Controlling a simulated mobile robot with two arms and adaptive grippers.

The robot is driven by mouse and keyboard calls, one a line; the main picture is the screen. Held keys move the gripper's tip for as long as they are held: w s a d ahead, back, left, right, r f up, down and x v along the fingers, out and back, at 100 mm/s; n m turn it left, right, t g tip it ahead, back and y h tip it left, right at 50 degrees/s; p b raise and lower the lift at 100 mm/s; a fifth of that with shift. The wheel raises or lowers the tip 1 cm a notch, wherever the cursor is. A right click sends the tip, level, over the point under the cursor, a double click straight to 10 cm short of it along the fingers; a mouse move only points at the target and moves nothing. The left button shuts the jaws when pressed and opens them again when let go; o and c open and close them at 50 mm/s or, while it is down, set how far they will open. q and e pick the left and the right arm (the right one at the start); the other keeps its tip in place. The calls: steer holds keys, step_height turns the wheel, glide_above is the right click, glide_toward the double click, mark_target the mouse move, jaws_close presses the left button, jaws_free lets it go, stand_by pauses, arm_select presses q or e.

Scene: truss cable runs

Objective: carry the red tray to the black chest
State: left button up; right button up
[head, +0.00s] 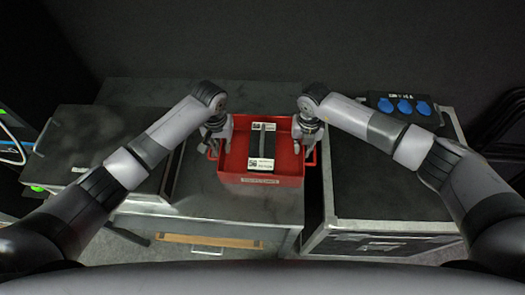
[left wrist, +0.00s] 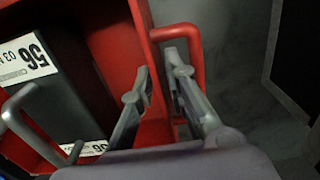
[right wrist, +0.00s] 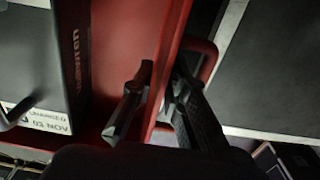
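The red tray (head: 287,180) sits on a dark grey cabinet top, with a dark box with white labels (head: 262,148) in it. My left gripper (head: 217,140) is at the tray's left side. In the left wrist view its fingers (left wrist: 159,72) close on the side wall, one inside and one outside by the handle. My right gripper (head: 308,138) is at the right side; its fingers (right wrist: 164,78) pinch that wall the same way. A black chest with metal edges (head: 375,195) stands right of the cabinet. Finger contact is partly hidden.
A blue-socketed power box (head: 405,105) occupies the back of the metal-edged chest; its front top is clear. Another black-topped case (head: 85,140) stands at left. The grey cabinet (head: 230,215) has a wooden strip on its front. A narrow gap separates cabinet and chest.

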arm_select(q)
steer(key=shift+f, duration=0.2)
arm_select(e)
steer(key=shift+f, duration=0.2)
arm_select(q)
steer(key=shift+c, duration=0.5)
arm_select(e)
steer(key=shift+c, duration=0.5)
arm_select(q)
jaws_close()
arm_select(e)
jaws_close()
arm_select(q)
steer(key=shift+w+r, duration=0.15)
steer(key=shift+r, duration=0.1)
arm_select(e)
steer(key=shift+w+r, duration=0.15)
steer(key=shift+r, duration=0.1)
